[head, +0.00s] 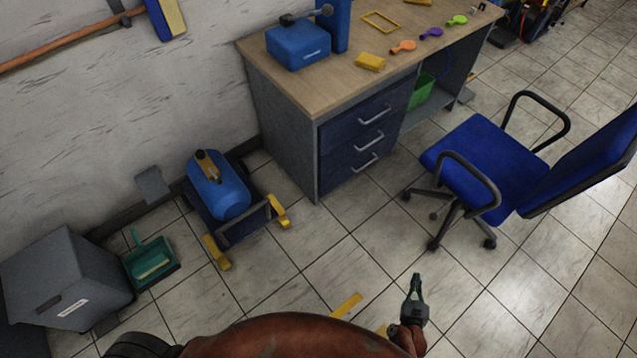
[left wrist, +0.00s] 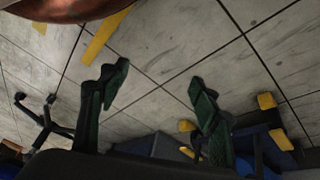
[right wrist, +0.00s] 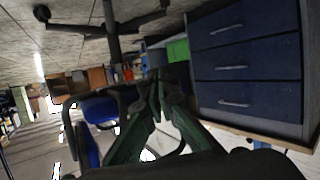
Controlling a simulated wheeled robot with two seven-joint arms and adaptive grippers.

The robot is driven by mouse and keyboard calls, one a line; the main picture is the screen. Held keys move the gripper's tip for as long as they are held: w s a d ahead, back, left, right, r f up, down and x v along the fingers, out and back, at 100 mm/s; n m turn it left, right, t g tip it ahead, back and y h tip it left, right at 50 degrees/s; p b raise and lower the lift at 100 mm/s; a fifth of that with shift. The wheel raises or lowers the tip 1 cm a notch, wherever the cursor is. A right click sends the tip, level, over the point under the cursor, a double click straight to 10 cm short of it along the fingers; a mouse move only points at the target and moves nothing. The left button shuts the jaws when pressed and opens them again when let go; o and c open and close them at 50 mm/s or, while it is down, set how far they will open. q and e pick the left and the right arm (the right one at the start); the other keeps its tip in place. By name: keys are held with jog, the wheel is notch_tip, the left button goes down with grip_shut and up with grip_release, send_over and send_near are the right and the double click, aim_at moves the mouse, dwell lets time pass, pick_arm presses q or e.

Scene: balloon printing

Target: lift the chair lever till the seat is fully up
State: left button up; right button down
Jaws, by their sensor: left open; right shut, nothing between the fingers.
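The blue office chair (head: 485,165) stands at the right in the head view, with black armrests and a wheeled base. I cannot make out its lever clearly under the seat. My right gripper (head: 416,280) is shut and empty, in front of the chair and apart from it. In the right wrist view the shut fingers (right wrist: 165,82) show, with the chair's base (right wrist: 112,28) at the top and part of its blue seat (right wrist: 90,145) at the left. My left gripper (left wrist: 158,76) is open and empty in its wrist view, over the floor; the head view does not show it.
A desk (head: 285,85) with blue drawers (head: 365,130) stands left of the chair. A blue compressor tank (head: 217,190) on a wheeled cart, a grey bin (head: 65,275) and a green dustpan (head: 150,262) are at the left. Tiled floor between my right gripper and the chair is clear.

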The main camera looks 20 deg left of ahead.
pick_arm(q)
jog(key=w+d+r+t+h+b, duration=0.1)
jog(key=w+d+b, duration=0.4)
jog(key=b, duration=1)
notch_tip(320, 180, down, 6)
jog(key=a+t+b, duration=0.2)
jog(key=b, duration=0.1)
jog(key=shift+w+a+r+t+b, duration=0.15)
jog(key=shift+w+r+t+b, duration=0.1)
jog(key=shift+w+t+b, duration=0.1)
pick_arm(e)
jog(key=w+d+f+m+t+h, duration=0.1)
jog(key=w+m+h, duration=0.1)
jog(key=w, duration=1.2)
jog(key=w+f+m+t+h, duration=0.1)
jog(key=w+m+t+h, duration=0.1)
jog(key=w, duration=1.2)
jog(key=shift+d+f+h, duration=0.35)
jog(key=shift+h, duration=0.15)
pick_arm(q)
jog(key=shift+r, duration=0.1)
pick_arm(e)
jog(key=shift+w+r, duration=0.1)
jog(key=shift+r, duration=0.05)
